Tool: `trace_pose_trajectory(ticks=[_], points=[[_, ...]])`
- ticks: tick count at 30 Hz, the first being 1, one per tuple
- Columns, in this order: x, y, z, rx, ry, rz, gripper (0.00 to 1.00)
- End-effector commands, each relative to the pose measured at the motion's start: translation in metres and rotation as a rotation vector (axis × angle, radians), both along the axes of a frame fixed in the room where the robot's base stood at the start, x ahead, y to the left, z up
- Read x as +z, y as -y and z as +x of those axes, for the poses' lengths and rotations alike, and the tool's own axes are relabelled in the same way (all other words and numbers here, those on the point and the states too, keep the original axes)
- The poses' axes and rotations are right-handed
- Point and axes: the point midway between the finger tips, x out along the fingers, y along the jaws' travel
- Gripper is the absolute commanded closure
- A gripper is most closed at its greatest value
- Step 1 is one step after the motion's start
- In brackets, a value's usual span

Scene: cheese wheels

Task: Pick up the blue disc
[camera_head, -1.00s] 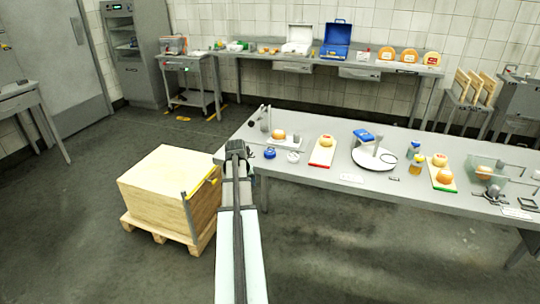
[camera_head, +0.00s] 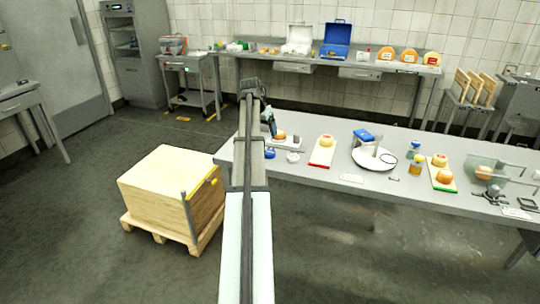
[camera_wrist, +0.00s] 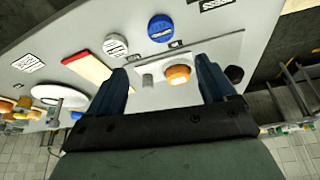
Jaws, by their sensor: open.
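The blue disc (camera_wrist: 160,28) lies flat on the grey table near its edge, beyond my fingertips in the wrist view. In the head view the disc (camera_head: 270,154) is partly hidden by my arm. My gripper (camera_wrist: 165,76) is open and empty, above the table. Between its fingers in the wrist view show an orange cheese (camera_wrist: 178,73) and a small grey cylinder (camera_wrist: 147,80) on a pale plate. In the head view my gripper (camera_head: 270,122) is over the table's left end, farther back than the disc.
A white disc (camera_wrist: 115,45) lies beside the blue one. A red-edged board (camera_head: 322,152) with a cheese stands to the right, then a round white stand (camera_head: 374,158). A wooden crate on a pallet (camera_head: 170,190) stands on the floor at left.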

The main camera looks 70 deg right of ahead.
Motion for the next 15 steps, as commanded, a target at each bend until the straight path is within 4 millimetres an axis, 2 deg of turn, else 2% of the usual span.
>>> trace_pose_trajectory(ticks=[5, 15], points=[[-0.015, 0.006, -0.001, -0.020, 0.007, 0.001, 0.16], [-0.066, 0.027, -0.004, -0.017, 0.008, -0.001, 0.16]])
